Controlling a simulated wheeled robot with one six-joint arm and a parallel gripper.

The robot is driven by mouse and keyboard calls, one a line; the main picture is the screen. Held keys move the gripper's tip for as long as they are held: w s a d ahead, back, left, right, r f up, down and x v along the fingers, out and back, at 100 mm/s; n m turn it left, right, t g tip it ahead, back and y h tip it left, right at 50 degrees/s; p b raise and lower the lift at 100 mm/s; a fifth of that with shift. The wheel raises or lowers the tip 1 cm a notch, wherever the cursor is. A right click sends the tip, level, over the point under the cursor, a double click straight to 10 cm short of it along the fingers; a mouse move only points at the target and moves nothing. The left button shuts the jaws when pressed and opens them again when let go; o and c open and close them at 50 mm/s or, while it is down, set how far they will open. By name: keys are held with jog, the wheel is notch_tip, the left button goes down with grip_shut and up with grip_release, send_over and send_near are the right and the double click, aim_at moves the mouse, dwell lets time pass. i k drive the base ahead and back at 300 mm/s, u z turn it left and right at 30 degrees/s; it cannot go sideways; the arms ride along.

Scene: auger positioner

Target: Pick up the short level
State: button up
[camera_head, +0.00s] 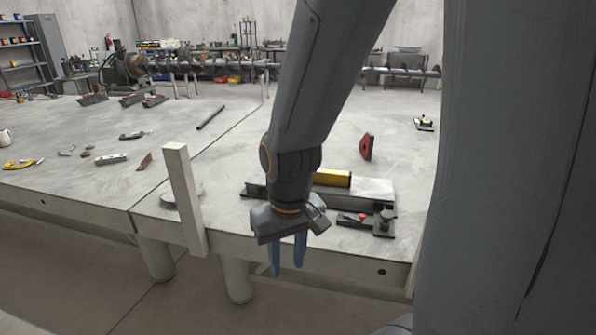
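A yellow box-shaped thing, which looks like the short level (334,178), lies on top of a grey metal block (368,191) on the right table. Its left end is hidden behind my arm. My gripper (288,258) points down, with its two blue fingers apart and nothing visible between them. In the picture it is in front of the table's front edge, below and to the left of the level, and apart from it.
A clamp-like tool with a red part (358,219) lies in front of the block. A red tool (367,147) stands behind it. An upright pale bar (184,200) is at the table's front edge, left of my gripper. The left table (60,130) holds several scattered tools.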

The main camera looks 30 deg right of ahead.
aim_at(323, 176)
jog(key=z, duration=0.35)
jog(key=i, duration=1.1)
jog(key=z, duration=0.6)
